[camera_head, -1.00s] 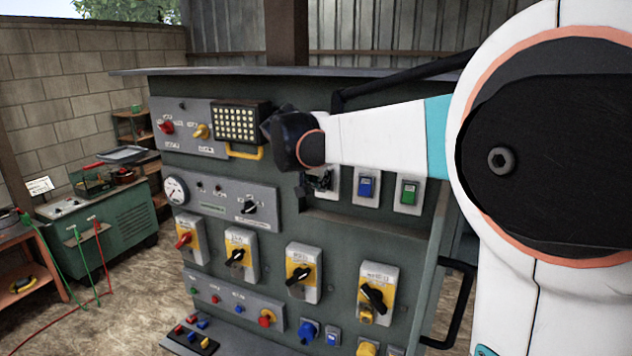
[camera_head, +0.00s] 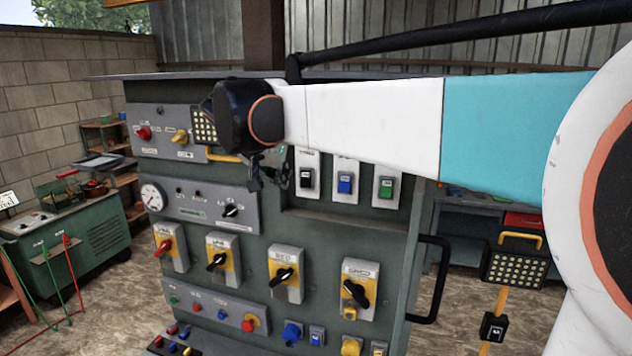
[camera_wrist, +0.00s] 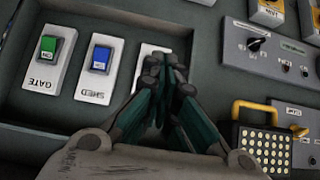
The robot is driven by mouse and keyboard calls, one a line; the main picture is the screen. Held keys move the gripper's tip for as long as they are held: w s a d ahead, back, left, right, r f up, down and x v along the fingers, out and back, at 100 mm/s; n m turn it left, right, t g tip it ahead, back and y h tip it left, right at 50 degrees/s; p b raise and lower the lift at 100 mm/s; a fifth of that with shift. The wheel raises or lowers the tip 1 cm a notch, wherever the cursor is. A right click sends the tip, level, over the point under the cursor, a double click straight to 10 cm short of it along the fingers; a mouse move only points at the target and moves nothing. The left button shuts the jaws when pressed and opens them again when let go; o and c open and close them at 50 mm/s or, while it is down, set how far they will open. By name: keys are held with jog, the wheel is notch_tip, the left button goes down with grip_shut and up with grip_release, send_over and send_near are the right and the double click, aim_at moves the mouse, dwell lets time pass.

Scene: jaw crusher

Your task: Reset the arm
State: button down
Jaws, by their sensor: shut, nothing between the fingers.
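My arm reaches across the head view from the right, its wrist end dark and in front of the control panel (camera_head: 262,205). My gripper (camera_wrist: 165,68) is shut and empty in the wrist view, its fingertips together in front of a switch plate they partly hide. In the head view only a small dark part of my gripper (camera_head: 254,180) shows below the wrist, near the black switch (camera_head: 306,178). The blue switch (camera_head: 345,183) and green switch (camera_head: 386,187) are right of it; both also show in the wrist view, blue (camera_wrist: 101,58) and green (camera_wrist: 49,48).
A lamp (camera_head: 205,126) with a yellow handle hangs on the panel, partly behind my wrist. Rotary switches (camera_head: 286,275) sit lower. A door handle (camera_head: 436,280) juts out at right, with a work lamp (camera_head: 515,268) beyond. A green cart (camera_head: 75,240) stands left.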

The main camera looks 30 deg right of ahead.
jog(key=s+a+f+n+y+b, duration=0.2)
jog(key=s+f+b, duration=0.6)
jog(key=f, duration=1)
jog(key=s+a+f+n+t+y+b, duration=0.1)
jog(key=s+a+f+n+b, duration=0.4)
jog(key=f+b, duration=0.9)
jog(key=s+a+f+n+y+b, duration=0.3)
jog(key=s+a+f+b, duration=0.3)
jog(key=s+f+b, duration=0.6)
notch_tip(320, 180, down, 11)
jog(key=shift+s+a+r+t+y, duration=0.2)
jog(key=shift+s+t+y, duration=0.1)
jog(key=shift+y, duration=0.3)
